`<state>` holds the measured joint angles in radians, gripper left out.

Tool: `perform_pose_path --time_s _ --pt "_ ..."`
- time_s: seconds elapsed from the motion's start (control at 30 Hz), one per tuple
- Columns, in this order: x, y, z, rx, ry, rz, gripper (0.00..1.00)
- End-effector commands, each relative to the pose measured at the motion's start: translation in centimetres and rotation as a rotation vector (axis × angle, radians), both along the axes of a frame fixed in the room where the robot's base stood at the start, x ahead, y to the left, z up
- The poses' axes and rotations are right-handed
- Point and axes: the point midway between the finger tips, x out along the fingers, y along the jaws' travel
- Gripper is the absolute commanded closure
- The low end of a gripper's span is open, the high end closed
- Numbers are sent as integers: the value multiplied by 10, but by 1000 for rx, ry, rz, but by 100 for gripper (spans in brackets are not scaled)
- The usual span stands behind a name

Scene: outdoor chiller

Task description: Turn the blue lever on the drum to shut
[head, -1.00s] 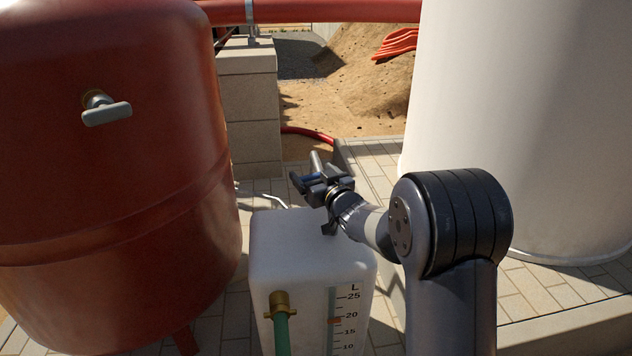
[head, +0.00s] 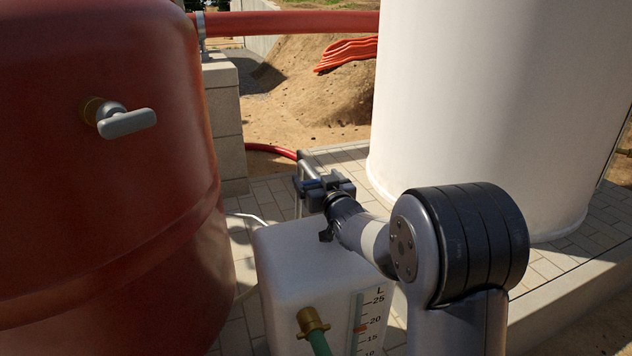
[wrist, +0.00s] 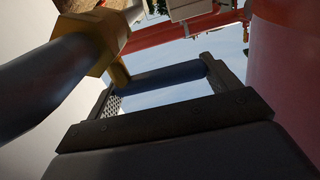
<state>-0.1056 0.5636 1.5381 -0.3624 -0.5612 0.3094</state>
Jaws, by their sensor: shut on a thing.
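My gripper (head: 314,186) is beyond the white container in the head view. In the wrist view its two dark fingers stand on either side of a blue bar (wrist: 168,76), the blue lever, and are shut on it. A brass hex fitting (wrist: 84,56) sits close to the left finger, with a thick dark pipe-like part (wrist: 48,88) in front of it. The lever's mount is partly hidden, and the lever hardly shows in the head view. The red drum (head: 90,220) at left carries a grey T-handle (head: 126,123) on a brass stem, apart from my gripper.
The white container (head: 290,268), with a brass fitting, green hose (head: 319,342) and litre scale, stands under my arm. A large white tank (head: 470,110) stands at right. A red pipe (head: 290,22) crosses the back. Paving and sand lie between.

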Motion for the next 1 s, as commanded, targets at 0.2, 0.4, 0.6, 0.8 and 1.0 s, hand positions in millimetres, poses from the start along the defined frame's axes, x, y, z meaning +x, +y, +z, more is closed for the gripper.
perform_pose_path --time_s 0.2,0.4,0.6,0.8,1.0 --pt "0 -1 -1 1 3 -2 80" --pt "0 -1 -1 1 3 -2 3" --pt "0 0 0 2 2 -1 0" --pt "-7 -3 1 1 1 -1 0" --pt "-33 -11 2 1 3 -3 0"
